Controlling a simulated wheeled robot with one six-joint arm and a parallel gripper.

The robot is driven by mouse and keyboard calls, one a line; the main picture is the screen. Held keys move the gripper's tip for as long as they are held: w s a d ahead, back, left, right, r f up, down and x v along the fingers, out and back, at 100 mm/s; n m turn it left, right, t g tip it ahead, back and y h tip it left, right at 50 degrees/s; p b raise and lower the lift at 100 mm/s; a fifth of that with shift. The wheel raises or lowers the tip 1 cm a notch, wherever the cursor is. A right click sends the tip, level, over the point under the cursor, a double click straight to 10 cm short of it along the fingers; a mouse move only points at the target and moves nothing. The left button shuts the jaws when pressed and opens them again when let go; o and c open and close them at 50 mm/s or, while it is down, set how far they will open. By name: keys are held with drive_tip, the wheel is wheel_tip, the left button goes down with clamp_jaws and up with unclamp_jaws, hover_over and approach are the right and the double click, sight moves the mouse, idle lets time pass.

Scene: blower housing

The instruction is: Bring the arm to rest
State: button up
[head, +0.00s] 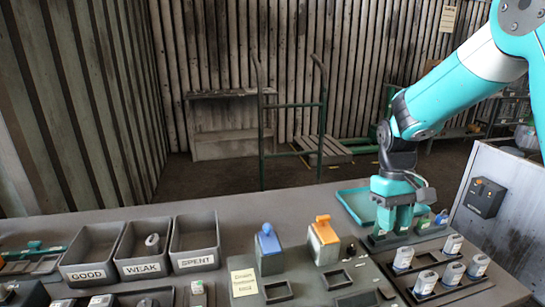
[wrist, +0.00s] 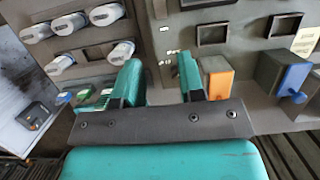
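My gripper (head: 393,220) is at the right of the head view, pointing down low over the bench beside the teal tray (head: 356,203). In the wrist view my gripper (wrist: 158,78) has its two teal fingers apart, with bare grey surface showing between them and nothing held. My arm reaches in from the upper right of the head view and is bent downward at the wrist. The fingertips are partly hard to make out in the head view, so I cannot tell their exact height.
Bins marked GOOD (head: 88,273), WEAK (head: 141,268) and SPENT (head: 195,262) are further left.

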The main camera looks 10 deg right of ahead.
drive_tip(key=s+a+r+n+t+y, duration=0.1)
drive_tip(key=s+a+r+n+y, duration=0.1)
drive_tip(key=s+a, duration=0.8)
drive_tip(key=s+a+r+n+t+y, duration=0.2)
drive_tip(key=s+a+r+n, duration=0.2)
drive_tip(key=s+a+r, duration=0.3)
drive_tip(key=s+a, duration=0.3)
drive_tip(key=shift+a+n, duration=0.15)
drive_tip(key=shift+n, duration=0.15)
drive_tip(key=shift+r, duration=0.1)
